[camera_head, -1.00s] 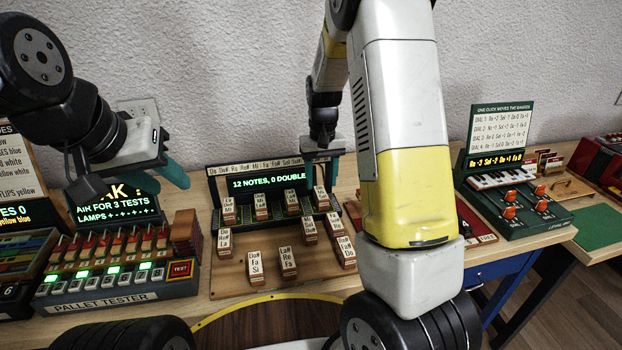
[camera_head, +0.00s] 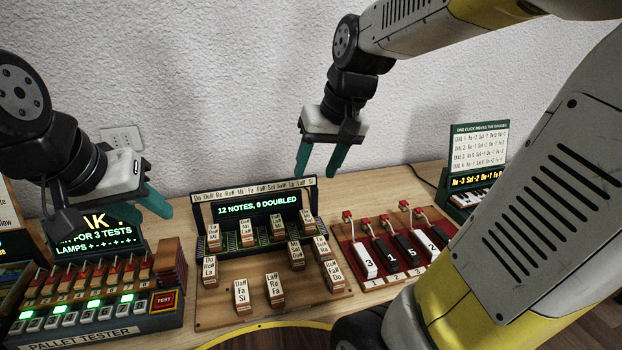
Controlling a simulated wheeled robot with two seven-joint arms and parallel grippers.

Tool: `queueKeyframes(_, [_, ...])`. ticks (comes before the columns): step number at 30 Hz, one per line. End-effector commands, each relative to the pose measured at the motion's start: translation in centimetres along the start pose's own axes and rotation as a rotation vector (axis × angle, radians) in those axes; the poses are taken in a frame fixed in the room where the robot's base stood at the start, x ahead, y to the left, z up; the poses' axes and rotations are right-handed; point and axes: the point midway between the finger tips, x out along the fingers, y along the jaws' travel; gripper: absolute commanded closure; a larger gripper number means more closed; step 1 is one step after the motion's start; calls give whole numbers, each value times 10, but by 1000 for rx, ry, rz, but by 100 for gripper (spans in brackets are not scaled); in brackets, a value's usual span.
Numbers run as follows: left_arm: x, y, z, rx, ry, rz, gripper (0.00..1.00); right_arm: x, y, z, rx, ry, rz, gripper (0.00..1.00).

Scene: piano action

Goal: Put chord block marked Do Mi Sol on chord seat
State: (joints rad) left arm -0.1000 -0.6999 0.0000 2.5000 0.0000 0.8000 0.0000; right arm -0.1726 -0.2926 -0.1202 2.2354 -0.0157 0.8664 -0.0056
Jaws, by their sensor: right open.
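Wooden chord blocks with white note labels stand on the brown board. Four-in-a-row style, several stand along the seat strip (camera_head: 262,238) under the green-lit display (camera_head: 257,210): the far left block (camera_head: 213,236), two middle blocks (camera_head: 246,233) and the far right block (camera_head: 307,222). Several more stand nearer on the board, such as the front block (camera_head: 241,294). My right gripper (camera_head: 320,174) is open and empty, above the display's right end. My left gripper (camera_head: 155,203) hangs above the pallet tester; its jaw opening is unclear.
The pallet tester (camera_head: 95,318) stands left of the board. A red panel with key levers (camera_head: 380,255) stands right of it. A green dial device (camera_head: 478,165) is further right, partly behind my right arm. The wall is behind; air above the board is open.

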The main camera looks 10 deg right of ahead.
Motion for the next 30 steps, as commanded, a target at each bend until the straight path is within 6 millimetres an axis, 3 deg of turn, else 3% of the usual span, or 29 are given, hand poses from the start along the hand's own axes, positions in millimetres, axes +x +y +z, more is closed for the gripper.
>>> queueKeyframes(3, [0,0,0,0,0,0,64,-24,-8,36,-13,94,-9,50])
queueKeyframes(10, [0,0,0,0,0,0,64,-37,-16,78,-33,195,1,50])
queueKeyframes(30, [0,0,0,0,0,0,64,-38,-17,84,-36,211,3,50])
